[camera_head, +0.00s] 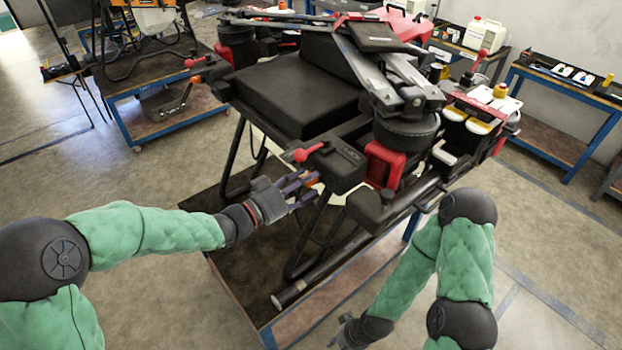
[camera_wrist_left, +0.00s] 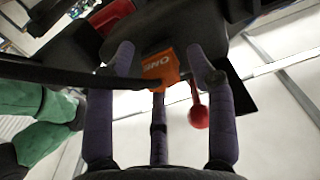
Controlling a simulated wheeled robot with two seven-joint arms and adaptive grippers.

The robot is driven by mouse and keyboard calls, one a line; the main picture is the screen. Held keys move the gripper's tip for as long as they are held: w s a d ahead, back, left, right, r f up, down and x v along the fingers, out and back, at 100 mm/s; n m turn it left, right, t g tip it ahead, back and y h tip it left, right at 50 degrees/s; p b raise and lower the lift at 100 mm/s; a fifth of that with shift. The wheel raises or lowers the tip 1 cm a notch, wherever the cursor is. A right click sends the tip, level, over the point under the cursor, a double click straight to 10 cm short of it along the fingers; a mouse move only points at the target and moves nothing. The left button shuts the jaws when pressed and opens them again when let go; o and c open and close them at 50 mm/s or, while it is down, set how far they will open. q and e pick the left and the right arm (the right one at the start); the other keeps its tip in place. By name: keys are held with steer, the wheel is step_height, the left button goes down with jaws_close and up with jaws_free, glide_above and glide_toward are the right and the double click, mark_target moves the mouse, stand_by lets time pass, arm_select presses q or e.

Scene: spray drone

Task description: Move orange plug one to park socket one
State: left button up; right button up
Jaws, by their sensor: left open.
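The orange plug (camera_wrist_left: 158,68), with the word ONE upside down on it, sits between the spread fingers of my left gripper in the left wrist view. In the head view only a small orange bit (camera_head: 311,181) shows past the fingers, under a dark box (camera_head: 343,170) on the drone. My left gripper (camera_head: 303,188) is open around the plug; I cannot tell whether a finger touches it. My right gripper (camera_head: 343,334) is low near the bottom edge, too small to read. I cannot pick out park socket one.
The black drone (camera_head: 300,95) stands on a wooden-topped cart (camera_head: 240,280). A red-ended lever (camera_head: 305,153) is close above my left gripper; a red knob (camera_wrist_left: 198,116) hangs beside the fingers in the wrist view. A dark bar crosses left of the plug.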

arm_select(q)
steer(key=shift+c, duration=0.3)
stand_by(0.5)
jaws_close()
steer(key=shift+a, duration=0.1)
steer(key=shift+v, duration=2.95)
